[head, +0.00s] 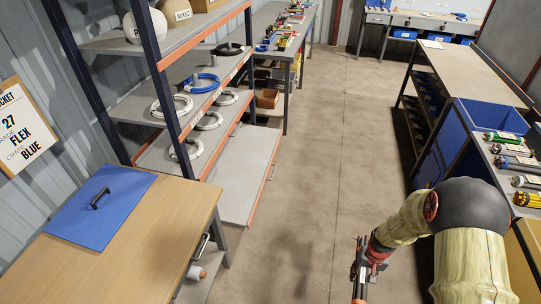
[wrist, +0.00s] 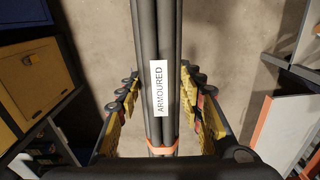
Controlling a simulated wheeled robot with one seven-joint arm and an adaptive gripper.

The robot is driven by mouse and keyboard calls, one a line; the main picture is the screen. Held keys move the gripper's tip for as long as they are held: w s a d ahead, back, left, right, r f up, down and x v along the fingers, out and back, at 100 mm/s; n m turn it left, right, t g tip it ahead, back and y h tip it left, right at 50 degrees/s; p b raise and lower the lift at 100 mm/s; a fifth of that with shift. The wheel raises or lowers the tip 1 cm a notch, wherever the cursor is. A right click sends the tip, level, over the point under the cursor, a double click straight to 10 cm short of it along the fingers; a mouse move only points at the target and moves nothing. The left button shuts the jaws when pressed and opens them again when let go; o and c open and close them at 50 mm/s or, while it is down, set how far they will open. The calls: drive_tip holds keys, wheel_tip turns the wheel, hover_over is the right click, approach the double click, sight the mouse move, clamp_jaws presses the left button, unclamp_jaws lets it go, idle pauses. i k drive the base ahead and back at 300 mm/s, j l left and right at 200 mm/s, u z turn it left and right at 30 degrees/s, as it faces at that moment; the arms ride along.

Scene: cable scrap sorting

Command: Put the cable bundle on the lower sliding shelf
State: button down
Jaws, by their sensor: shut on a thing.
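The cable bundle (wrist: 146,35) is several straight black cables with a white "ARMOURED" label and an orange band. My gripper (wrist: 160,88) is shut around it, with yellow-padded fingers on both sides in the wrist view. In the head view my gripper (head: 372,262) hangs over the floor at lower centre-right, and the bundle is hard to make out there. The lower sliding shelf (head: 245,172) is a bare grey panel with an orange front edge, pulled out from the rack. It lies left of my gripper, apart from it.
The rack's fixed shelves (head: 120,95) hold several cable coils. A wooden table (head: 120,250) with a blue panel (head: 100,205) stands front left. A right-hand bench (head: 470,125) holds a blue bin (head: 490,116) and several cable bundles (head: 515,163). The aisle floor (head: 310,170) is clear.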

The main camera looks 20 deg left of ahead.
sight(241, 185)
drive_tip(key=i+j, duration=0.4)
drive_tip(key=i, duration=0.15)
drive_tip(key=i+j, duration=0.45)
drive_tip(key=i, duration=1.35)
drive_tip(key=i+u, duration=0.45)
drive_tip(key=u, duration=1.6)
